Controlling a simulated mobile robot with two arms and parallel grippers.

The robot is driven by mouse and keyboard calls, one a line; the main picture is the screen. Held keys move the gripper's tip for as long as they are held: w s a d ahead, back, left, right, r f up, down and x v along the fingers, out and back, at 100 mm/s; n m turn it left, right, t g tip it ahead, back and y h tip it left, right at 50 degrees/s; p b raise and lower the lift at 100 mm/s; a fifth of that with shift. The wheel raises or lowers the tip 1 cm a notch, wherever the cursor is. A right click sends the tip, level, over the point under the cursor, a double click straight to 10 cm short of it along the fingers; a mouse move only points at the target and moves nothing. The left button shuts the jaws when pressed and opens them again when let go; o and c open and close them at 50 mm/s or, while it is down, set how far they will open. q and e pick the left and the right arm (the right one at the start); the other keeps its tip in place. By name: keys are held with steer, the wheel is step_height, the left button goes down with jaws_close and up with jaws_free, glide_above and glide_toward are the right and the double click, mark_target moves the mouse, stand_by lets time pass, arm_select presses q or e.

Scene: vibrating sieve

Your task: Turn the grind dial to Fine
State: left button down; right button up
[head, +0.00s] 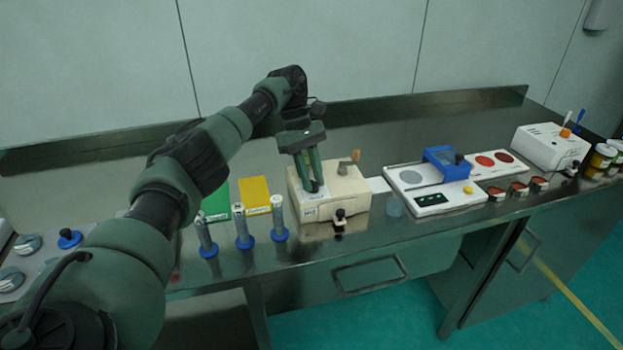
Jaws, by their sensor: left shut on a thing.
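A beige box-shaped machine (335,205) stands on the steel bench in the middle of the head view. A light plate lies on its top left part. My left gripper (313,188) reaches down from above onto this plate, with its fingers shut on a small dark dial. The fingers mostly hide the dial, and its pointer and scale markings cannot be read. A crank-like part with an orange-brown knob (356,155) stands at the top right of the machine. A black knob (340,214) sticks out at its front. My right gripper is not in view.
Several blue-based tubes (243,228) stand just left of the machine, before green (216,203) and yellow (254,194) boxes. A white scale with a blue-framed unit (443,163) stands to the right. A white device (549,147) and jars (601,156) are farther right.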

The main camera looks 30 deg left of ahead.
arm_select(q)
steer(key=shift+w+m+g, duration=0.1)
steer(key=shift+m+g, duration=0.2)
steer(key=shift+m, duration=0.6)
steer(key=c, duration=1.2)
jaws_free()
steer(key=shift+r, duration=0.1)
